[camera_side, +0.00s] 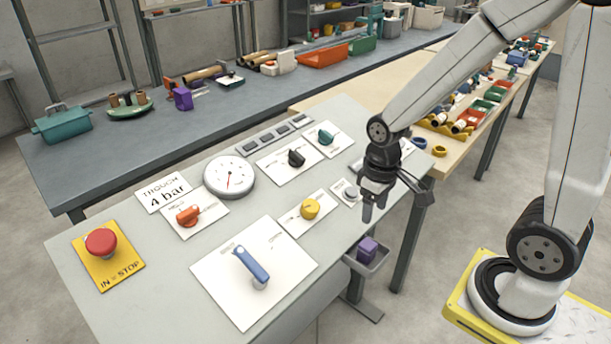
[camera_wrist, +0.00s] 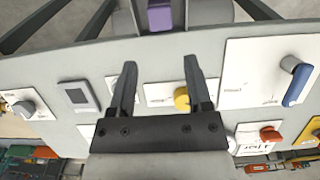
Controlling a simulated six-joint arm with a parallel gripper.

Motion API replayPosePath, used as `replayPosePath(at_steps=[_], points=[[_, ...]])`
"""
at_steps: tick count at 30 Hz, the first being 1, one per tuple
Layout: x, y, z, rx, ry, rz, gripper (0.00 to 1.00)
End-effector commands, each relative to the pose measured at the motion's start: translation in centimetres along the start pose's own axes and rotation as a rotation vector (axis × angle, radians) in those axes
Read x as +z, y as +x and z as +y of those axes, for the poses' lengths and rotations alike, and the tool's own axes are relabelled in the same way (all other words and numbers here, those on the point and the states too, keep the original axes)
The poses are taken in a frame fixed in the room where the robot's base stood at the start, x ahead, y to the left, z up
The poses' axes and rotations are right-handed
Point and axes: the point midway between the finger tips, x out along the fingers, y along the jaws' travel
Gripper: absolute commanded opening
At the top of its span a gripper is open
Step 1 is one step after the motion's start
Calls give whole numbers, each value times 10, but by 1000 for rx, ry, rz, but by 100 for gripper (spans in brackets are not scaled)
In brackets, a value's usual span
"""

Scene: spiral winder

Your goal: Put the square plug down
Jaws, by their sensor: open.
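A purple square block (camera_side: 367,249), which looks like the square plug, sits in a small grey bin (camera_side: 372,266) below the right edge of the control panel in the side view. It also shows at the top of the wrist view (camera_wrist: 160,15), beyond my fingertips. My gripper (camera_side: 367,208) points down near the panel's right edge, above and apart from the block. In the wrist view my gripper (camera_wrist: 160,66) has its two fingers apart with nothing between them. The lower part of the block is hidden by the bin.
The grey panel (camera_side: 150,290) carries a blue lever (camera_side: 252,264), a yellow knob (camera_side: 310,208), a red stop button (camera_side: 101,242), a gauge (camera_side: 229,177) and other knobs. A wooden table (camera_side: 440,165) with parts stands behind. Open floor lies between panel and base.

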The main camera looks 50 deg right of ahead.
Motion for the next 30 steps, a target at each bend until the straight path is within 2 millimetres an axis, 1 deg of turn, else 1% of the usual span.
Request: replayPosePath(at_steps=[13, 24, 30], points=[[0, 0, -2, 1, -1, 15, 64], [-4, -5, -28, 2, -2, 217, 64], [-4, -5, -30, 0, 1, 234, 64]])
